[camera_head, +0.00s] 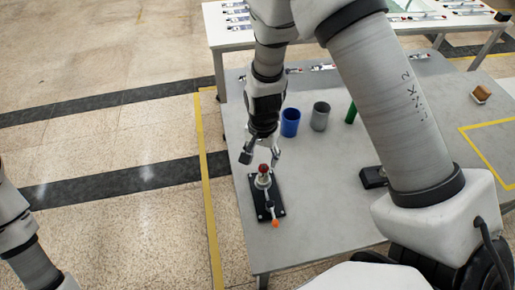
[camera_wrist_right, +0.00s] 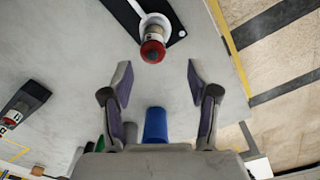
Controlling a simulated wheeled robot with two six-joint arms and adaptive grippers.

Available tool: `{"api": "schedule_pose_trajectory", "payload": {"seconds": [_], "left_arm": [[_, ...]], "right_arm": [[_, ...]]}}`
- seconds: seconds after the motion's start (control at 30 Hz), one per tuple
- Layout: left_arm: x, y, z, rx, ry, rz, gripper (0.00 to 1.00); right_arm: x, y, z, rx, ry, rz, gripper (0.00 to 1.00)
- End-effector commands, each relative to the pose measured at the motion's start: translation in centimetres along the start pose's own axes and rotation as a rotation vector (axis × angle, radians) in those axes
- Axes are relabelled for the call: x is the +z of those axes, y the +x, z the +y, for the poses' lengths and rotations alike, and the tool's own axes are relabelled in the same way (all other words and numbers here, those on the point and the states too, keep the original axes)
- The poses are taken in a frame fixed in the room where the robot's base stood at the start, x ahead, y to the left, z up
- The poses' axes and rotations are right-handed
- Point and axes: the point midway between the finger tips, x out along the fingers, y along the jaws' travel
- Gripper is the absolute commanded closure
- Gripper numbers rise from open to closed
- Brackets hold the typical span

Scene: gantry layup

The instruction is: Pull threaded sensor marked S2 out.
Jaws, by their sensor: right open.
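A sensor with a red top and metallic body (camera_head: 263,171) stands upright on a black base plate (camera_head: 262,203) near the table's left edge. In the right wrist view its red end (camera_wrist_right: 152,50) lies just beyond the fingertips, between their lines. No S2 mark is legible. My right gripper (camera_head: 260,156) is open above the sensor; the wrist view shows its spread, empty fingers (camera_wrist_right: 157,80). I cannot tell whether it touches the sensor. My left arm shows at the left edge, but its gripper is out of view.
A blue cup (camera_head: 290,122) and a grey cup (camera_head: 320,116) stand behind the sensor. An orange-tipped part (camera_head: 275,223) is at the plate's front. Another black fixture (camera_head: 372,177) is partly hidden by my right arm. The grey table (camera_head: 320,215) is clear in front.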

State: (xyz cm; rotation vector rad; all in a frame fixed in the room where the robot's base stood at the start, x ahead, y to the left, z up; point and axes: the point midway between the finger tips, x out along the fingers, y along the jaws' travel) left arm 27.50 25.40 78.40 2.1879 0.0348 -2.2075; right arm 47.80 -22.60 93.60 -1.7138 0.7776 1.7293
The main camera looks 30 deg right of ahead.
Motion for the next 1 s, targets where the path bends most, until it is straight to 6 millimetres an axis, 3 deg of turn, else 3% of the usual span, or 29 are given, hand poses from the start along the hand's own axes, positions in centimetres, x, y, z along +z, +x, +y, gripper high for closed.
{"api": "schedule_pose_trajectory", "payload": {"seconds": [0.3, 0.63, 0.67, 0.8, 0.83, 0.93, 0.97, 1.0], "left_arm": [[0.0, -0.5, 0.0, 0.000, 0.000, -0.001, 0.65], [0.0, -0.5, 0.0, 0.000, 0.000, -0.001, 0.65], [0.0, -0.5, 0.0, 0.000, 0.000, -0.001, 0.65], [0.0, -0.5, 0.0, 0.000, 0.000, -0.001, 0.65], [0.0, -0.5, 0.0, 0.000, 0.000, -0.001, 0.65], [0.0, -0.5, 0.0, 0.000, 0.000, -0.001, 0.65], [0.0, -0.5, 0.0, 0.000, 0.000, -0.001, 0.65], [0.0, -0.5, 0.0, 0.000, 0.000, -0.001, 0.65]], "right_arm": [[0.1, 5.5, 0.1, 0.003, -0.002, -0.002, 0.40], [0.0, 6.5, 0.1, 0.001, -0.003, 0.001, 0.40], [0.0, 6.5, 0.1, 0.001, -0.003, 0.001, 0.44], [0.0, 6.5, 0.1, 0.001, -0.003, 0.001, 0.93], [0.0, 6.5, 0.1, 0.001, -0.003, 0.001, 1.00], [0.0, 6.5, 0.1, 0.001, -0.003, 0.001, 1.00], [0.0, 6.5, 0.1, 0.001, -0.003, 0.001, 0.81], [0.0, 6.5, 0.1, 0.001, -0.003, 0.001, 0.95]]}}
